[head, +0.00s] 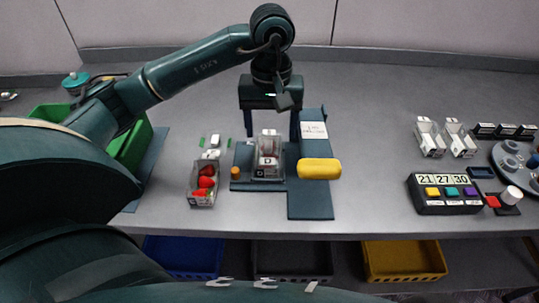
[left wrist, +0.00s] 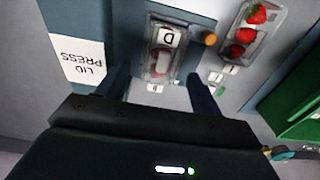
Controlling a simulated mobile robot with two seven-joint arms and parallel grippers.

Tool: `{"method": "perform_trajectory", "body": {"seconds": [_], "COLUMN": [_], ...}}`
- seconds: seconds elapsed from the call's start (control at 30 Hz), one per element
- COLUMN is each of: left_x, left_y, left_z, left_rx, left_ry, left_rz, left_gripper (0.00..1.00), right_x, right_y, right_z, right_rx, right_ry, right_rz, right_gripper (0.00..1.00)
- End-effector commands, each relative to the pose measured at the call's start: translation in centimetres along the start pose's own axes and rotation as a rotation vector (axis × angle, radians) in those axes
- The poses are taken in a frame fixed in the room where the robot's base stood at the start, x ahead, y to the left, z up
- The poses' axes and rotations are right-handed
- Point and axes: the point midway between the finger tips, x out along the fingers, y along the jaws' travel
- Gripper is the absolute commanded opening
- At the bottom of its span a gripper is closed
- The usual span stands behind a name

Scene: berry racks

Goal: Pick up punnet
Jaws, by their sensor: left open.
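A clear punnet (head: 268,170) with a white label marked D stands on the dark blue plate of the lid press (head: 310,205). In the left wrist view this punnet (left wrist: 163,55) shows something reddish inside. A second clear punnet (head: 203,183) with several strawberries stands to its left on the bench; it also shows in the left wrist view (left wrist: 248,32). My left gripper (head: 271,130) points down just behind the D punnet, fingers apart and empty. In the left wrist view its fingers (left wrist: 160,90) lie to either side of the punnet's near end. My right gripper is out of view.
A yellow cylinder (head: 319,169) lies right of the punnet, and an orange knob (head: 235,172) is left of it. A green crate (head: 133,145) stands at left. Empty punnets (head: 430,137) and a button box (head: 447,194) are at right. Bare bench lies between.

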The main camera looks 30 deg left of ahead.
Motion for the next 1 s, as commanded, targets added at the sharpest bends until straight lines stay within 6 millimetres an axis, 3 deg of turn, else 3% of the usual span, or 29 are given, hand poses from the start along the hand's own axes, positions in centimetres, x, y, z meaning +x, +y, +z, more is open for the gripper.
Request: {"method": "perform_trajectory", "body": {"seconds": [0.1,0.33,0.6,0.9,1.0], "left_x": [1.6,3.3,7.0,7.6,7.5], "left_y": [0.0,-0.3,-0.6,-0.6,-0.6], "left_z": [0.0,-0.1,-0.3,-0.3,-0.3], "left_rx": [-0.001,-0.001,-0.001,0.000,0.000], "left_ry": [-0.003,-0.004,-0.003,0.000,0.000], "left_rz": [-0.001,-0.002,0.000,0.001,0.001], "left_gripper": [0.66,0.66,0.66,0.66,0.58], "right_x": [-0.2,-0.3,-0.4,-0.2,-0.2], "right_y": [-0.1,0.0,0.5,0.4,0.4], "right_z": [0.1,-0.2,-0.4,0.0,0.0], "right_rx": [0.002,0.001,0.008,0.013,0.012], "right_ry": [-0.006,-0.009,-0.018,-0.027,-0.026], "right_rz": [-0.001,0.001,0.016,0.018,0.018], "right_gripper": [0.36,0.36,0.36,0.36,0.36]}}
